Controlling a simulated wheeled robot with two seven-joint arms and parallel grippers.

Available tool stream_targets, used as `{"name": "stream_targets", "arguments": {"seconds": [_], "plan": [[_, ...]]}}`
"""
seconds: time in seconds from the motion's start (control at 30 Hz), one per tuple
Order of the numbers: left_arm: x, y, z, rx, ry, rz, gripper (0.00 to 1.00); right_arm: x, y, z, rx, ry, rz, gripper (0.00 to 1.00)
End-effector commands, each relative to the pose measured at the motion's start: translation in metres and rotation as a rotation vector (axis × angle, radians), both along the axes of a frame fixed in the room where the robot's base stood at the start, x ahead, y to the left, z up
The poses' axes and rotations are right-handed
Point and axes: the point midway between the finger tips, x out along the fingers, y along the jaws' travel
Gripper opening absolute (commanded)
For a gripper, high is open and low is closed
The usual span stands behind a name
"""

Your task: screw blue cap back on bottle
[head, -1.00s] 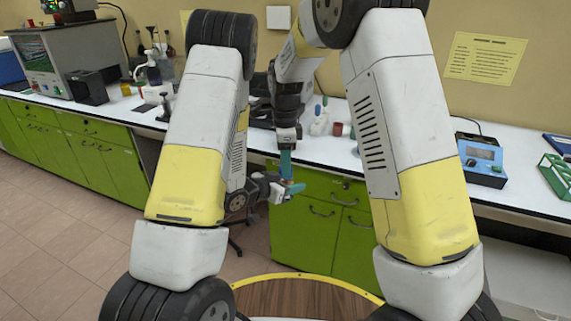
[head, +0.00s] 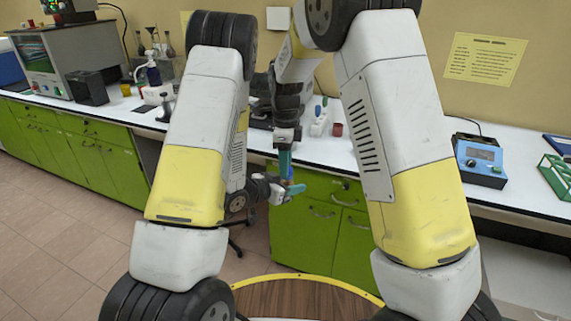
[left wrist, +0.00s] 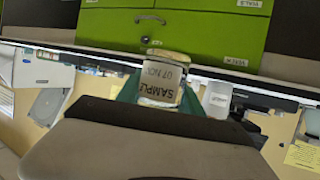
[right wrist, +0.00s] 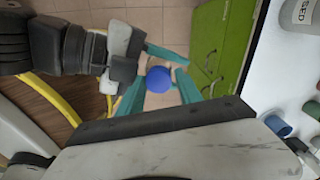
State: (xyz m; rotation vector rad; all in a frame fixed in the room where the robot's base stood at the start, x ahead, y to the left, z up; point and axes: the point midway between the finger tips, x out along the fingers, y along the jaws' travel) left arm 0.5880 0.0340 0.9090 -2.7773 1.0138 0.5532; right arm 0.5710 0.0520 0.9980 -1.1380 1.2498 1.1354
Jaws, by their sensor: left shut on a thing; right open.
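The blue cap (right wrist: 158,79) shows from above in the right wrist view, between the spread teal fingers of my right gripper (right wrist: 158,90). My right gripper is open and points down just above my left gripper in the head view (head: 286,166). My left gripper (head: 291,190) comes in level from the left and is shut on the bottle. The bottle (left wrist: 160,82), clear with a pale sample label, shows upside down in the left wrist view between the teal fingers. Its neck end is hidden there, so I cannot tell how the cap is seated.
The white bench (head: 330,152) with green drawers (head: 325,220) stands behind the grippers. It bears small containers, a blue device (head: 480,160) and a green rack (head: 555,172). A round wooden surface (head: 300,300) with a yellow rim lies in front. The grippers hang in free space before the bench.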

Motion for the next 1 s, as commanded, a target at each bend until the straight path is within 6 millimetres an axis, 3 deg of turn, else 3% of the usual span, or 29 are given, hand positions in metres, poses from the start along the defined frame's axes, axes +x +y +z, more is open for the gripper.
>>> {"name": "stream_targets", "arguments": {"seconds": [0.13,0.5,0.87,1.0], "plan": [[0.002,0.001,0.001,0.0,-0.003,0.004,0.0,-0.004,0.002,0.003,0.001,0.009,0.004,0.55],[0.001,0.001,0.0,-0.001,-0.002,0.002,0.0,-0.003,0.001,0.044,0.001,0.006,0.003,0.55],[0.001,0.0,0.001,-0.001,-0.002,0.002,0.0,-0.002,0.001,0.045,-0.001,0.005,0.015,0.51],[0.001,0.0,0.001,-0.001,-0.002,0.002,0.0,-0.002,0.0,0.046,0.0,0.005,0.128,0.51]]}}
